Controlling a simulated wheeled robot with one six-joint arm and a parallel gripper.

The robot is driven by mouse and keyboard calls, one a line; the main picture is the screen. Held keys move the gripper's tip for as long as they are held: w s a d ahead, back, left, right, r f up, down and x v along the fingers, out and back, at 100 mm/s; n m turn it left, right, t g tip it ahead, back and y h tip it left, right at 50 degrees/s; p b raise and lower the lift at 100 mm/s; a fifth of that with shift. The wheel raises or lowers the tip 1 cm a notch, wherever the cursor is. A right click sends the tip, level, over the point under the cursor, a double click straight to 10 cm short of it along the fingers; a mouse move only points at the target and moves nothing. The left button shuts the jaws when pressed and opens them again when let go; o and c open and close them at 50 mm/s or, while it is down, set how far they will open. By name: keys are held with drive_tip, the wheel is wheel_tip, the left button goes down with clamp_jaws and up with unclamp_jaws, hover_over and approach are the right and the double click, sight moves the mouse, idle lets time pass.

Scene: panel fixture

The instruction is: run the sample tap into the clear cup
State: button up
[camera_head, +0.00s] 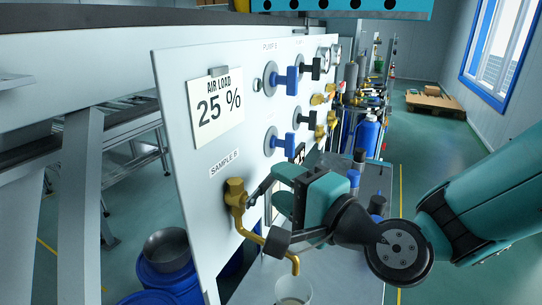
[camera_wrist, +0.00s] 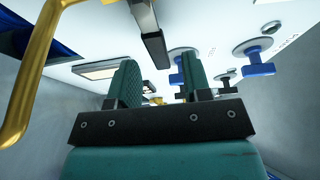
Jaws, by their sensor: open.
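The brass sample tap (camera_head: 236,194) sticks out of the white panel below the "SAMPLE B" label. Its curved spout (camera_head: 276,246) hangs down at the front and also shows as a brass tube at the left of the wrist view (camera_wrist: 32,75). The clear cup (camera_head: 293,291) is below the spout's end, cut off by the bottom edge. My gripper (camera_wrist: 160,80) is open beside the tap. A dark lever (camera_wrist: 150,35) shows in the wrist view, above and between the two teal fingers; I cannot tell whether they touch it. My gripper partly hides the tap's right side in the head view.
The panel (camera_head: 190,120) carries an "AIR LOAD 25 %" card (camera_head: 215,104), blue-handled valves (camera_head: 280,79) and more brass fittings farther back. A metal pot (camera_head: 167,249) stands on a blue drum at the lower left. Blue bottles (camera_head: 366,136) stand beyond my gripper. Open floor lies to the right.

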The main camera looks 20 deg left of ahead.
sight(273, 180)
drive_tip(key=shift+p+x, duration=0.6)
drive_tip(key=shift+x, duration=1.1)
clamp_jaws()
drive_tip(key=shift+n+b, duration=0.3)
drive_tip(key=shift+b, duration=0.5)
drive_tip(key=b, duration=0.1)
drive_tip(key=n+y+b, duration=0.1)
drive_tip(key=b, duration=0.1)
drive_tip(key=shift+s+r+n, duration=0.15)
drive_tip(key=shift+r+n, duration=0.1)
drive_tip(key=shift+n, duration=0.05)
drive_tip(key=shift+s+r+n+b, duration=0.1)
drive_tip(key=shift+r+n+b, duration=0.5)
drive_tip(key=shift+b, duration=0.65)
drive_tip(key=shift+r+n+y+b, duration=0.3)
drive_tip(key=shift+r+n+y, duration=0.1)
drive_tip(key=shift+n, duration=0.2)
